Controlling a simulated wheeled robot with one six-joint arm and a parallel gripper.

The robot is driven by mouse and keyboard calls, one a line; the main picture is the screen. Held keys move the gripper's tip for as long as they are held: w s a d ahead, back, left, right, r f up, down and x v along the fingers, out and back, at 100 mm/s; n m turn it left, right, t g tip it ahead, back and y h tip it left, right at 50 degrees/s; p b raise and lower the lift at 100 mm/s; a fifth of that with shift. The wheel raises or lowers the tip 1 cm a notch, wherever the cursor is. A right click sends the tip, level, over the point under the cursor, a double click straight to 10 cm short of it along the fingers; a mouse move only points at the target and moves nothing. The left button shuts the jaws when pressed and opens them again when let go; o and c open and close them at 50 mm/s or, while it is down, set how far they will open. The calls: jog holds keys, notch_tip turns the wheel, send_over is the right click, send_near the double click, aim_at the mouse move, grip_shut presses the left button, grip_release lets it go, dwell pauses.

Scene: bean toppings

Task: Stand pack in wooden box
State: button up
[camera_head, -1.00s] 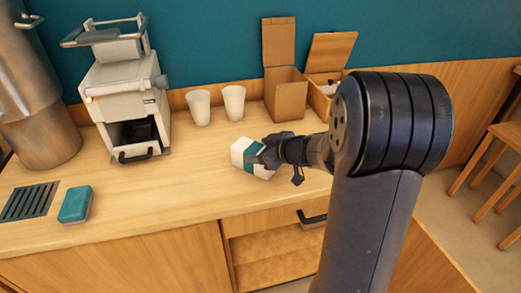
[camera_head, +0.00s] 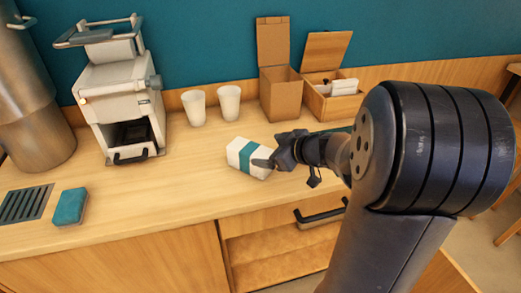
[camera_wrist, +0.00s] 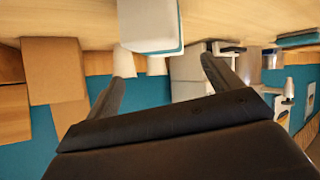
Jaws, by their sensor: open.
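The pack (camera_head: 239,158) is white with a teal band and lies on the counter in the head view. My gripper (camera_head: 268,159) is open at its right end, with one dark finger overlapping that end; I cannot tell if it touches. In the upside-down wrist view, the pack (camera_wrist: 149,24) shows at the top, beyond and between the open fingers of my gripper (camera_wrist: 166,68). The wooden box (camera_head: 322,106) stands at the back right, lid raised, with white packs (camera_head: 340,87) inside.
A tall open cardboard box (camera_head: 281,97) stands left of the wooden box. Two white cups (camera_head: 212,104) and a white machine (camera_head: 118,95) stand farther left. A teal sponge (camera_head: 70,206) lies at the front left. The counter between sponge and pack is clear.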

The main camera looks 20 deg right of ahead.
aim_at(252, 149)
jog(key=shift+v, duration=2.8)
jog(key=shift+w, duration=0.1)
jog(key=x, duration=1.1)
jog(key=shift+w+a+f+p, duration=0.1)
jog(key=shift+a+f+p, duration=0.05)
jog(key=shift+a+p, duration=0.15)
jog(key=shift+w+f, duration=0.25)
jog(key=shift+r, duration=1.6)
jog(key=shift+s, duration=0.1)
jog(key=shift+f, duration=0.15)
